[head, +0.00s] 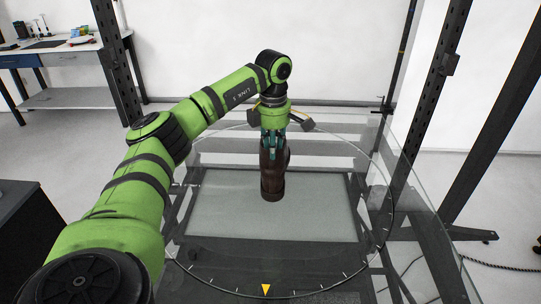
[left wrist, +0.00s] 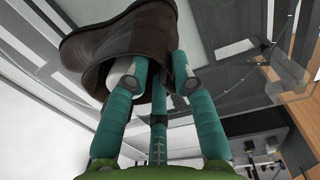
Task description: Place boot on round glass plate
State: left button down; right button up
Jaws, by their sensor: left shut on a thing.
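A dark brown boot (head: 272,178) hangs from or stands under my left gripper (head: 274,143) over the round glass plate (head: 335,255), near its middle. I cannot tell whether the sole touches the glass. In the left wrist view, the teal fingers of the left gripper (left wrist: 160,85) are shut on the rim of the boot (left wrist: 120,40), with its opening toward the camera and a pale lining inside. The head view shows the boot upright. My right gripper is out of view.
A yellow triangle marker (head: 266,289) sits at the near rim of the plate. Dark metal posts (head: 435,75) stand around it. A workbench (head: 60,50) with small items is at the far left, and a dark cabinet (head: 35,240) at the near left.

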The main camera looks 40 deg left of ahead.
pick_arm(q)
jog(key=shift+s+a, duration=0.15)
jog(key=shift+a, duration=0.1)
jog(key=shift+f, duration=0.3)
notch_tip(320, 180, down, 4)
jog(key=shift+r+p, duration=0.2)
jog(key=shift+p, duration=0.65)
jog(key=c, duration=1)
grip_release()
jog(key=shift+s+f, duration=0.1)
jog(key=shift+c, duration=0.2)
jog(key=r+b, duration=0.1)
jog(key=r, duration=0.3)
jog(key=r+b, duration=0.1)
jog(key=r, duration=0.3)
jog(key=r+b, duration=0.1)
jog(key=r, duration=0.3)
jog(key=shift+s+d, duration=0.2)
jog(key=shift+d, duration=0.05)
